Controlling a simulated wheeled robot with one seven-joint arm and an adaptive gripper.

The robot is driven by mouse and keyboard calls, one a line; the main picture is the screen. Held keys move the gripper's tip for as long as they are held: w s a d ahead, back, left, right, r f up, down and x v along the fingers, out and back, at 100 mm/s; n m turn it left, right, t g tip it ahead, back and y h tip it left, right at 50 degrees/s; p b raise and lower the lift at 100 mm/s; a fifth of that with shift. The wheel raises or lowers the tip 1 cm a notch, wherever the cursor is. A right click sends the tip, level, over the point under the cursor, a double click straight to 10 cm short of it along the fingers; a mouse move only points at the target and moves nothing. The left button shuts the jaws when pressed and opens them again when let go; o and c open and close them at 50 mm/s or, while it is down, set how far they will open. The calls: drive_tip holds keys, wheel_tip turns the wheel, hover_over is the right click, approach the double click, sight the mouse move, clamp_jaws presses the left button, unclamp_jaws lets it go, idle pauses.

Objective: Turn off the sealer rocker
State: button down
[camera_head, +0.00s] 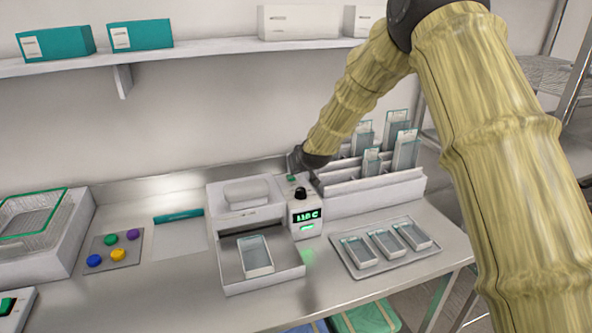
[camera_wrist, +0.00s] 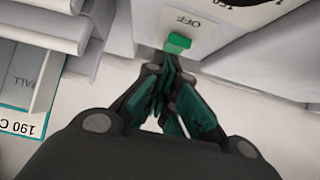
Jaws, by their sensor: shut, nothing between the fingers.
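The sealer (camera_head: 262,279) is a white machine with a tray-like front and a control box on its right side. The box has a black knob (camera_head: 300,193) and a lit green display (camera_head: 306,216). The green rocker (camera_wrist: 179,42) sits beside the printed word OFF in the wrist view. In the head view it is a small green spot (camera_head: 292,178) at the top of the box. My gripper (camera_wrist: 168,62) is shut and empty, its fingertips right beside the rocker; I cannot tell whether they touch it. In the head view the fingers are largely hidden.
A clear-lidded pouch (camera_head: 256,256) lies in the sealer's front. A grey tray (camera_head: 351,273) with several pouches stands to the right. A white rack (camera_head: 378,193) with upright pouches stands behind it. Coloured buttons (camera_head: 110,240) and a wire basket (camera_head: 33,215) are at left.

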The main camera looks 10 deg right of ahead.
sight(294, 177)
drive_tip(key=shift+w+r, duration=0.3)
wheel_tip(294, 177, up, 3)
drive_tip(key=shift+f+p, duration=0.1)
drive_tip(key=shift+p, duration=0.8)
drive_tip(key=s+r+b, duration=0.3)
drive_tip(key=s+r, duration=0.3)
drive_tip(key=r, duration=0.2)
drive_tip(key=shift+d+b, duration=0.35)
drive_tip(key=shift+d, duration=0.1)
